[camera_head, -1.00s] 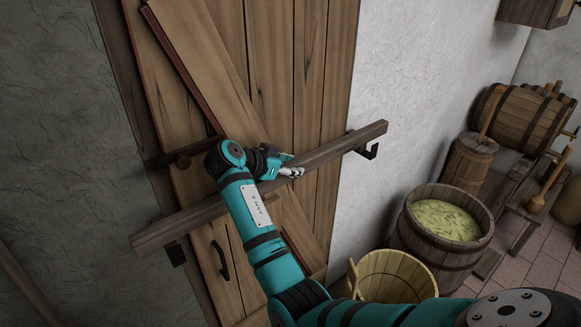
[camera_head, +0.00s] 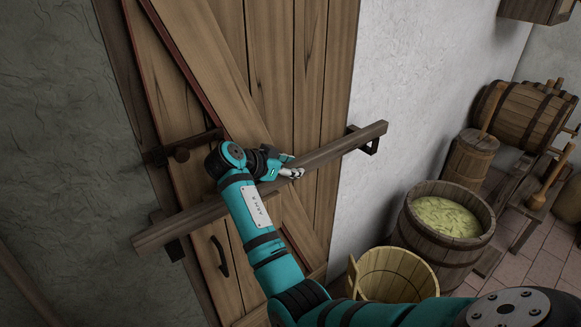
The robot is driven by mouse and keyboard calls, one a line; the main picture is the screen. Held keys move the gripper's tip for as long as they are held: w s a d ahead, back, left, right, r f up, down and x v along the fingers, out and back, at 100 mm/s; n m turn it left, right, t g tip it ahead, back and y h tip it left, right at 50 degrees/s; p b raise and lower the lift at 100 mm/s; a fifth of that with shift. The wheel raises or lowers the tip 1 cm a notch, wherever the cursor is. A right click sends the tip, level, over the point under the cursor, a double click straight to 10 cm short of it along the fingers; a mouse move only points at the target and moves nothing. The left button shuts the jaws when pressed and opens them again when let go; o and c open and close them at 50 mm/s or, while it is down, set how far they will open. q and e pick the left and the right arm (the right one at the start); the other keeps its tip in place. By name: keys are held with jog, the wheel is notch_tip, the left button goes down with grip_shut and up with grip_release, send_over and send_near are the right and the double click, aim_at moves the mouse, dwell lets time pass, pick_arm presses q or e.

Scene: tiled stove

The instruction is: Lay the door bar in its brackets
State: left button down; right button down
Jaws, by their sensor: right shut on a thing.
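The door bar (camera_head: 340,146) is a long wooden beam that lies slantwise across the plank door (camera_head: 290,80), its right end higher in the picture. My right gripper (camera_head: 294,172) is shut on the bar near its middle; the forearm hides part of the bar. The right bracket (camera_head: 368,145) is a dark metal hook on the white wall, and the bar's right part is at it. The left bracket (camera_head: 174,249) shows below the bar's left part. I cannot tell whether the bar rests fully in either bracket. My left gripper is not in view.
A dark door latch (camera_head: 184,152) with a knob sits above the bar, and a door handle (camera_head: 220,257) below it. A wooden bucket (camera_head: 395,275), a barrel of pale green contents (camera_head: 445,238) and other barrels stand at the right.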

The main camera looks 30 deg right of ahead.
aim_at(290, 180)
jog(key=shift+f+b, duration=1.4)
jog(key=shift+f, duration=0.55)
jog(key=c, duration=1)
grip_release()
jog(key=shift+o, duration=0.4)
jog(key=shift+f, duration=0.15)
notch_tip(290, 180, up, 10)
jog(key=shift+r, duration=0.15)
jog(key=shift+s, duration=0.15)
